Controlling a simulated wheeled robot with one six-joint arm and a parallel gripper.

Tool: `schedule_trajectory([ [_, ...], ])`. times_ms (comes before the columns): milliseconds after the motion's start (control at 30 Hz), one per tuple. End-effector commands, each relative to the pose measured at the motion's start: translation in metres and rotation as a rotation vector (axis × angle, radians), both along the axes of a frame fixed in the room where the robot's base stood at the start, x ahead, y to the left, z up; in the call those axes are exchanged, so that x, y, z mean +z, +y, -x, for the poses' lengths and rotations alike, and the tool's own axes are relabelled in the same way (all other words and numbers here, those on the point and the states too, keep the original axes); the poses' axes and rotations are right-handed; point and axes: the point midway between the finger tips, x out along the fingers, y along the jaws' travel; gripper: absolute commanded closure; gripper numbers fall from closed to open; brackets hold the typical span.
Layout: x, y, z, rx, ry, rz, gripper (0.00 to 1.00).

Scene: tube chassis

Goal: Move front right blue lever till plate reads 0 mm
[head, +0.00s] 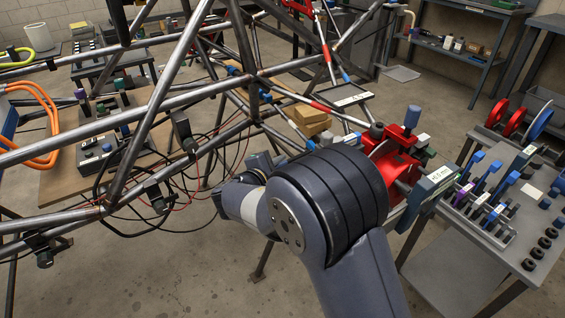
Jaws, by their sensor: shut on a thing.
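A dark grey-green plate (436,180) with a white label stands right of my arm. Its label ends in "mm", but the number is too small to read surely. A red fixture (388,166) stands beside it, with a blue lever or knob (412,116) upright on top. I cannot tell whether this is the front right blue lever. My arm's large elbow covers the fixture's left part. My wrist shows left of the elbow and runs behind it. My gripper's fingers and whatever they touch are hidden.
The steel tube chassis (136,98) fills the left and centre, with loose black cables (118,190) hanging below it. A grey cart (455,255) at right carries blue and purple-handled tools and black rings. Bare concrete floor lies in front of the chassis.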

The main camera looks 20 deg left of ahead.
Motion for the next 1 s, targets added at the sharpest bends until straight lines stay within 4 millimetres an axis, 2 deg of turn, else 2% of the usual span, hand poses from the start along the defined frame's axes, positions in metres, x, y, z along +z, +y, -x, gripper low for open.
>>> schedule_trajectory([
  [67,0.0085,-0.0004,0.0008,0.000,0.033,-0.033,1.00],
  [467,0.0079,0.0006,0.0016,0.002,0.058,-0.062,1.00],
  [500,0.0080,0.0006,0.0017,0.002,0.058,-0.062,0.85],
  [733,0.0080,0.0008,0.0015,0.003,0.058,-0.061,0.67],
  [1000,0.0088,0.0014,0.0029,0.003,0.057,-0.061,0.66],
])
